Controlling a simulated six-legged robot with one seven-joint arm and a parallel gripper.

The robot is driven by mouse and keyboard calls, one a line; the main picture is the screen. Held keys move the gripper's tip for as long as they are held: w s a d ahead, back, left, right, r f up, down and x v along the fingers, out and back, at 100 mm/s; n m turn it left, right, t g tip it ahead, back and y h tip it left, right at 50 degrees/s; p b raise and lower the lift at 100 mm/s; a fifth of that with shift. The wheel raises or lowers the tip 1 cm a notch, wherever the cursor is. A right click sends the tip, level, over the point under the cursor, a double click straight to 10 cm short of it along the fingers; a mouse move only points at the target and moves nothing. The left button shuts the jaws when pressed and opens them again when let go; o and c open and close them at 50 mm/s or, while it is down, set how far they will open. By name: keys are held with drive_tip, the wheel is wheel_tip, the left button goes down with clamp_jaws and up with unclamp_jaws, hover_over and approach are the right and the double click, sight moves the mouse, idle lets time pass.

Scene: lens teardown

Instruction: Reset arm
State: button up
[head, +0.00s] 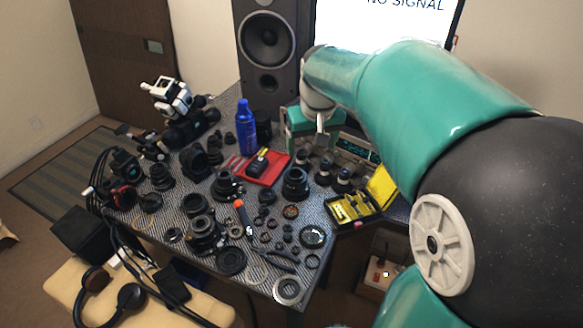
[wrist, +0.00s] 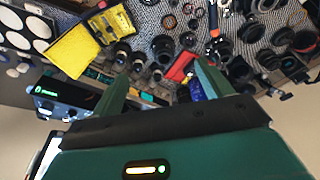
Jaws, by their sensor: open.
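My gripper (wrist: 161,70) is open and empty in the wrist view, its two green fingers spread apart above the cluttered table. In the head view my teal arm reaches in from the right, and my green gripper (head: 312,125) is over the back of the table, in front of the monitor. The table (head: 150,238) has a dark patterned top covered in lens parts. A red tray (head: 272,168) with a black item on it lies left of my gripper; the tray (wrist: 181,66) also shows between the fingers in the wrist view.
A blue spray can (head: 246,130) stands left of my gripper, near a tall speaker (head: 268,85). The monitor (head: 385,22) is behind. A yellow tool case (head: 382,186) lies open at the right table edge. Lenses and rings crowd the tabletop. Headphones (head: 130,300) lie in front.

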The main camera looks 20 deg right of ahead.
drive_tip(key=shift+s+a, duration=0.1)
drive_tip(key=s+a+t, duration=0.1)
drive_tip(key=s+a, duration=0.4)
drive_tip(key=s, duration=0.4)
drive_tip(key=s+a+n+t, duration=0.1)
drive_tip(key=s+a, duration=0.4)
drive_tip(key=s, duration=0.3)
drive_tip(key=shift+s+a+r+n+t+y, duration=0.3)
drive_tip(key=shift+s+a+r+t, duration=0.05)
drive_tip(key=shift+a+t, duration=0.05)
